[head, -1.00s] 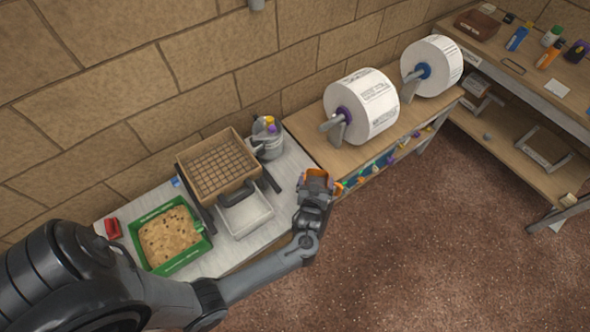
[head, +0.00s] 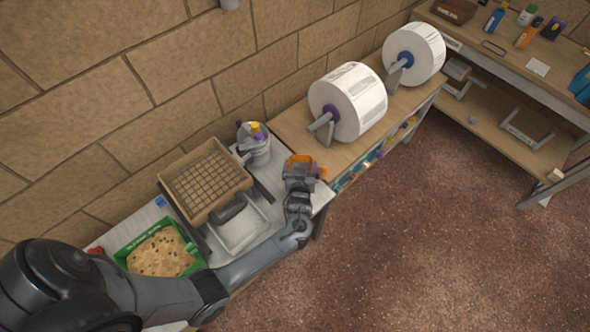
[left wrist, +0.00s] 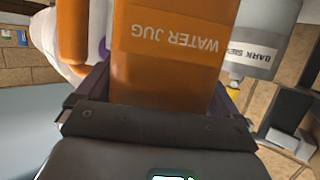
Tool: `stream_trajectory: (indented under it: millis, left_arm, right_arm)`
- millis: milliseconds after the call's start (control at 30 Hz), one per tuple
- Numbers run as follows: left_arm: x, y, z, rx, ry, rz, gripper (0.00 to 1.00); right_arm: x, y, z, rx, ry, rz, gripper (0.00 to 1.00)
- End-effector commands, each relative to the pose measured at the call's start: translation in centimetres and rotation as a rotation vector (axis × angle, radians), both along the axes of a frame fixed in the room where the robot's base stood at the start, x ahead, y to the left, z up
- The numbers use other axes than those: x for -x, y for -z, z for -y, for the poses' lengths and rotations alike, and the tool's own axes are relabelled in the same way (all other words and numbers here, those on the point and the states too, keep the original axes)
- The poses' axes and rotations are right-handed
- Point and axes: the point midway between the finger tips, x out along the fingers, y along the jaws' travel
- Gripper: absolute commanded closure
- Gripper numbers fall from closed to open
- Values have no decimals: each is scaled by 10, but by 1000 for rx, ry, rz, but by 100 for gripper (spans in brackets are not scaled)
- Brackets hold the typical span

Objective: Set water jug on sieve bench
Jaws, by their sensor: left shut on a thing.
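The orange water jug (head: 301,165) is in my left gripper (head: 300,178), at the right end of the sieve bench (head: 165,207) in the head view. In the left wrist view the jug (left wrist: 165,60) fills the middle, with its WATER JUG label upside down in the picture and its handle at the left. The gripper's jaws (left wrist: 150,105) are shut on it. I cannot tell whether the jug's base touches the bench top. My right gripper is not in view.
A wooden sieve (head: 205,182) stands over a white tray (head: 240,232). A grey pot (head: 256,150) is behind the jug. A green tub (head: 160,250) sits at the left. Paper rolls (head: 348,102) stand on the wooden bench at right. The brown floor (head: 420,250) is clear.

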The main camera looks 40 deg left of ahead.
Motion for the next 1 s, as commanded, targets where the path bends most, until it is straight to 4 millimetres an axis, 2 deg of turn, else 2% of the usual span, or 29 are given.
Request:
stream_trajectory:
  millis: [33,333,667,1000]
  left_arm:
    - [-1,5,-2,0,1,2,55]
    - [-1,14,-5,0,0,1,55]
    - [1,48,-8,0,-5,0,55]
    - [1,47,-8,1,-7,0,55]
  right_arm:
    - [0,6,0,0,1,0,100]
    - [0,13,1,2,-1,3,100]
    - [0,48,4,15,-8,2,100]
    - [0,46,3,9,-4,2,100]
